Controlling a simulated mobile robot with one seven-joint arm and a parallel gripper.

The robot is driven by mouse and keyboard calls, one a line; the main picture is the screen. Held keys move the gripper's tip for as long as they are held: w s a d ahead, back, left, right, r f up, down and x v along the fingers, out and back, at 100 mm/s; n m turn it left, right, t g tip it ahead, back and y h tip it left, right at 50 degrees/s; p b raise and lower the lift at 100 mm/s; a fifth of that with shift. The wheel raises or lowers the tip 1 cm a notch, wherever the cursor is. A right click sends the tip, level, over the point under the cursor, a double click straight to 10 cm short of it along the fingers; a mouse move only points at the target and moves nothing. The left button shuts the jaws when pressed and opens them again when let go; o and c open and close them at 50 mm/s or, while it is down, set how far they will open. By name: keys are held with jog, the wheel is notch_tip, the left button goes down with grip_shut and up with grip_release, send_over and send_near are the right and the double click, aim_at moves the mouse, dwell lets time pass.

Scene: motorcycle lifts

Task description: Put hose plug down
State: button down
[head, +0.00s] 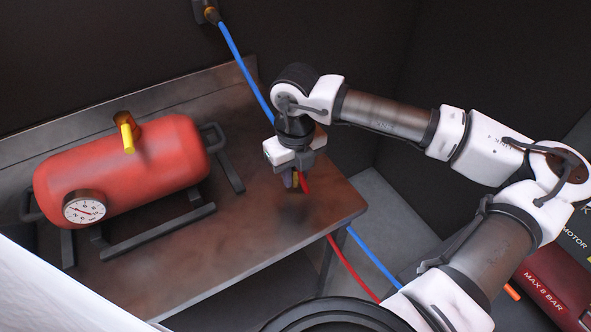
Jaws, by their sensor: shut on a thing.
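My gripper (291,181) is at the right part of the brown metal table (250,250), pointing down. It is shut on the hose plug (296,181), a small brass-coloured piece mostly hidden by the fingers. A red hose (306,184) shows right beside the fingers. The plug is close above the tabletop, with a dark shadow beneath. I cannot tell whether it touches the table.
A red air tank (150,175) with a round gauge (84,208) and yellow lever (127,138) stands left on the table. A blue hose (240,62) hangs from a wall fitting (209,13) behind my gripper. The table's front middle is clear. A red box (550,285) is lower right.

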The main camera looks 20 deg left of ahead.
jog(key=shift+f+b, duration=0.65)
jog(key=shift+b, duration=0.35)
jog(key=c, duration=1.2)
grip_release()
jog(key=shift+o, duration=0.2)
jog(key=shift+r, duration=0.2)
jog(key=shift+r+p, duration=0.6)
jog(key=shift+p, duration=0.5)
notch_tip(320, 180, up, 12)
jog(key=shift+f+b, duration=0.1)
jog(key=shift+b, duration=1)
jog(key=shift+s+f, duration=0.1)
